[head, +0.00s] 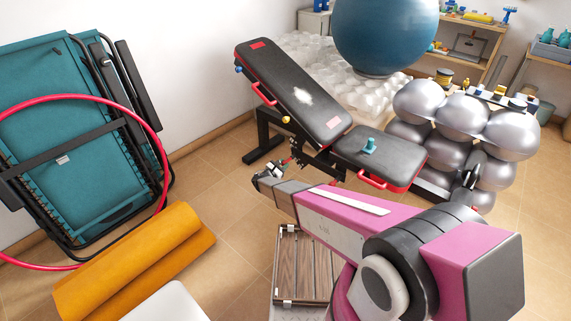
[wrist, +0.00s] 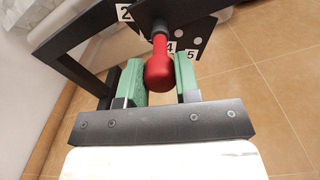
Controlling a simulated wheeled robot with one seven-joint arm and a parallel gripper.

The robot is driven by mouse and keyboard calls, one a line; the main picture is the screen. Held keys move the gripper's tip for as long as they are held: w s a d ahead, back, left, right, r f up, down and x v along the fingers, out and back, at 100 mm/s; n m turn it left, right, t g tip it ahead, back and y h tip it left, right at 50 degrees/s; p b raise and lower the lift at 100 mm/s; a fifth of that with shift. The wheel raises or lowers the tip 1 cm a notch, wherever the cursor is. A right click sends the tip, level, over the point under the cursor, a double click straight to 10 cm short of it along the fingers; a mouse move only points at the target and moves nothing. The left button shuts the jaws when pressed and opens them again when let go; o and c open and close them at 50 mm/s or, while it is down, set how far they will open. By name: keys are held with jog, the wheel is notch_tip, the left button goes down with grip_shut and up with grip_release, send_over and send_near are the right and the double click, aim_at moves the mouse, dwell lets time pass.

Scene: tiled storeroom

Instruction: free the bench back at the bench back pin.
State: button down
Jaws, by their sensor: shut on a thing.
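The bench back (head: 275,82) is a long black pad with red labels, tilted up toward the far left in the head view. The flat seat (head: 397,158) lies to its right. The bench back pin (wrist: 159,72) has a red, rounded handle in the wrist view, in front of a dark plate (wrist: 190,27) with white number labels, 2, 4 and 5 among them. My gripper (wrist: 158,80) is shut on that handle, with one green finger on each side. In the head view my gripper (head: 270,182) is low beside the bench frame, and the pin is hard to make out there.
A slatted wooden item (head: 304,262) lies on the floor below my arm. An orange rolled mat (head: 135,265), a pink hoop (head: 160,145) and a folded teal lounger (head: 70,160) stand left. Silver balls (head: 460,118) crowd the right. Tiles left of the bench are clear.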

jog(key=c, duration=0.8)
grip_release()
jog(key=shift+s+a, duration=0.15)
jog(key=shift+s, duration=0.05)
jog(key=v, duration=1)
jog(key=shift+s+a, duration=0.3)
jog(key=s+d+r+m+g, duration=0.3)
jog(key=d+r+m+g, duration=0.1)
jog(key=d, duration=0.4)
jog(key=s+d+r+m+g, duration=0.25)
jog(key=d+m, duration=0.25)
jog(key=d, duration=0.3)
jog(key=s+d+r+m+g, duration=0.2)
jog(key=d+r+m+g, duration=0.25)
jog(key=d, duration=0.35)
jog(key=s+d+r+m+g+y, duration=0.1)
jog(key=s+d+r+m+y, duration=0.2)
jog(key=s+r+m, duration=0.1)
jog(key=s+d+r+m+g+y, duration=0.1)
jog(key=s+d+r+m+y, duration=0.2)
jog(key=s+r+m+y, duration=0.1)
jog(key=s+d+r+m+g+y, duration=0.1)
jog(key=s+d+r+m+y, duration=0.2)
jog(key=s+r+m+y, duration=0.1)
jog(key=shift+s+r, duration=0.3)
jog(key=shift+s, duration=0.3)
jog(key=shift+s+r, duration=0.35)
jog(key=shift+s, duration=0.25)
